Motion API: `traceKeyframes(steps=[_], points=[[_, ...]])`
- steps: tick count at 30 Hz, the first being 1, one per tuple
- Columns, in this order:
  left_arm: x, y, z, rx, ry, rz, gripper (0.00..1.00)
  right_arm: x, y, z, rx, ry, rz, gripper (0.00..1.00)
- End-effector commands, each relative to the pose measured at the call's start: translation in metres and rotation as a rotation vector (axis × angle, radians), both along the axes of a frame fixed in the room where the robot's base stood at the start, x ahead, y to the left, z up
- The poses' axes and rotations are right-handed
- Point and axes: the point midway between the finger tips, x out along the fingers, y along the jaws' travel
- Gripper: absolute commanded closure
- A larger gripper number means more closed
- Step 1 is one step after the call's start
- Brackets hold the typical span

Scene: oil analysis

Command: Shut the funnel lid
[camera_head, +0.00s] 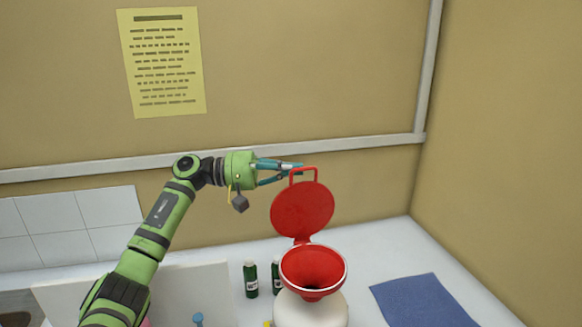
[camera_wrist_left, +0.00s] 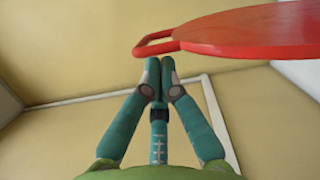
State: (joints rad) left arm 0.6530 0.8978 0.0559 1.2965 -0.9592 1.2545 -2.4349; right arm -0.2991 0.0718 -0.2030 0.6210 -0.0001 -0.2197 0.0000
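The red funnel (camera_head: 312,259) sits on a white round container (camera_head: 311,311) on the counter. Its red round lid (camera_head: 302,210) stands open, upright above the funnel's back edge, with a loop handle (camera_head: 303,172) at its top. In the left wrist view, the lid (camera_wrist_left: 250,30) and its handle (camera_wrist_left: 154,46) are seen from close by. My left gripper (camera_head: 299,166) is at the handle, coming from the left. In the left wrist view its fingertips (camera_wrist_left: 160,68) are together with nothing between them, right beside the handle; I cannot tell whether they touch it. My right gripper is not in view.
Two dark green bottles (camera_head: 250,279) stand left of the funnel. A blue cloth (camera_head: 424,301) lies on the counter (camera_head: 385,250) to the right. A wall is behind, with a yellow notice (camera_head: 161,62). The space above the counter to the right is free.

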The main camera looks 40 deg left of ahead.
Motion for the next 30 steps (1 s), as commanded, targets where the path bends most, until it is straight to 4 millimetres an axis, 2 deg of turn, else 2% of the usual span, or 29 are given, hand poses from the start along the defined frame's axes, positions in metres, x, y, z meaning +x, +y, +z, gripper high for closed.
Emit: traceKeyframes(steps=[5, 12, 20, 26, 30], points=[[0.0, 0.0, 0.0, 0.003, -0.002, 0.0, 1.0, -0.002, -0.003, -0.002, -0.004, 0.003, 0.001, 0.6], [-0.005, -0.005, -0.002, 0.038, -0.031, 0.0, 1.0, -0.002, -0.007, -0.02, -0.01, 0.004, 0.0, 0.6], [-0.009, -0.01, 0.0, 0.061, -0.052, -0.001, 1.0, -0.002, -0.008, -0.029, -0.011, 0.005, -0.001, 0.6], [-0.015, -0.017, -0.003, 0.104, -0.089, 0.0, 1.0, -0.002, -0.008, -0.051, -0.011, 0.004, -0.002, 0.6], [-0.023, -0.027, -0.006, 0.159, -0.137, -0.001, 1.0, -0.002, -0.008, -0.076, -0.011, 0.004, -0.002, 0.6]])
